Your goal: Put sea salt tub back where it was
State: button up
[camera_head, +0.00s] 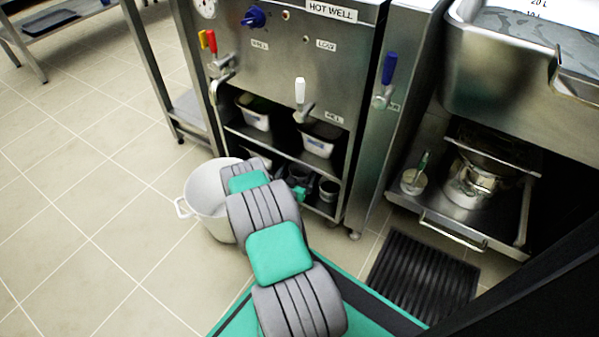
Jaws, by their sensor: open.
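My arm reaches away from the bottom of the view to the lower shelf of the steel unit. My gripper (299,184) is at its far end, small and dark, at the front of that shelf. It is open; I see nothing held in it. A white labelled tub (320,139) stands on the upper shelf, above and right of my gripper. Another white tub (254,113) with dark green contents stands to its left. The labels are too small to read, so I cannot tell which tub is the sea salt. My arm partly hides the lower shelf.
A small metal container (328,189) stands right of my gripper. A white bucket (207,193) stands on the floor, left of my arm. The hot well unit (285,62) has taps projecting above the shelves. A black floor grate (424,272) lies at right. The tiled floor at left is clear.

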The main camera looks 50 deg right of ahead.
jog(key=shift+r, duration=0.15)
jog(key=p+v, duration=0.4)
jog(key=v, duration=0.8)
jog(key=shift+p, duration=0.3)
